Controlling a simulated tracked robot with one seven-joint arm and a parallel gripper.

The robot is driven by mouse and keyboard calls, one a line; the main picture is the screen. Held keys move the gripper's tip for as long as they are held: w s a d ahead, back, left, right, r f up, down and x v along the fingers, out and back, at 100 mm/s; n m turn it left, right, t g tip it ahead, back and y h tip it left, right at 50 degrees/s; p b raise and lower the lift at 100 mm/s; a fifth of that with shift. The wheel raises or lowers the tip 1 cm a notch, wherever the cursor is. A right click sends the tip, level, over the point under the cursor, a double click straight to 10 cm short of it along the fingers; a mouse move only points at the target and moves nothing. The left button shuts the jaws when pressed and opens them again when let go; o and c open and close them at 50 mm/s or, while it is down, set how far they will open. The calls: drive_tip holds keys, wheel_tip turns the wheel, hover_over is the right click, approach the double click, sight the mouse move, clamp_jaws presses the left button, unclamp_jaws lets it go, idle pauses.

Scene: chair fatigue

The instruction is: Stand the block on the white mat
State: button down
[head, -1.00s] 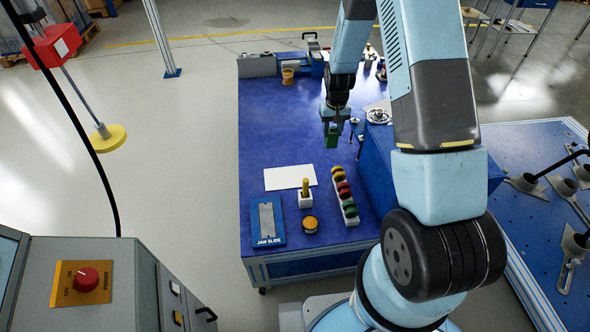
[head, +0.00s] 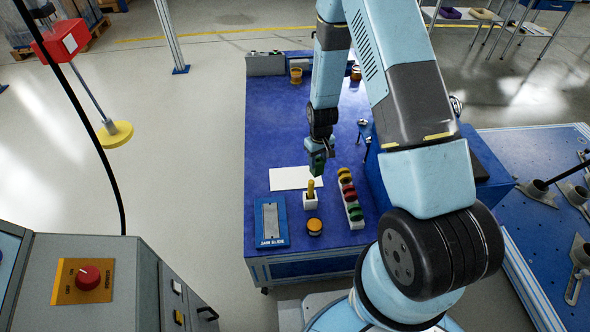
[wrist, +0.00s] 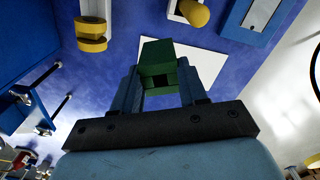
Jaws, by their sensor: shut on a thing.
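The green block (head: 318,163) is held between the fingers of my gripper (head: 318,153), which is shut on it. In the wrist view the block (wrist: 161,62) stands out past the fingertips of my gripper (wrist: 162,82). The white mat (head: 290,179) lies flat on the blue table. The block is at the mat's right end in the head view and appears to be above the table; its exact height is hard to tell. In the wrist view part of the mat (wrist: 203,64) shows behind the block.
A yellow peg in a white holder (head: 310,198) stands just in front of the mat. A white rack of coloured knobs (head: 350,200) is to the right. A blue jaw slide plate (head: 271,222) and an orange button (head: 315,227) are nearer.

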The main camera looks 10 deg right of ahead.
drive_tip(key=shift+w+a+f, duration=1.2)
drive_tip(key=shift+w+f, duration=0.15)
drive_tip(key=shift+f, duration=0.55)
drive_tip(key=shift+w+a+f, duration=1.15)
drive_tip(key=shift+w+f, duration=0.2)
drive_tip(key=shift+f, duration=0.6)
drive_tip(key=shift+w+a+f, duration=1.2)
drive_tip(key=shift+w+f, duration=0.15)
drive_tip(key=shift+f, duration=0.55)
drive_tip(key=c, duration=0.6)
unclamp_jaws()
drive_tip(key=shift+f, duration=0.1)
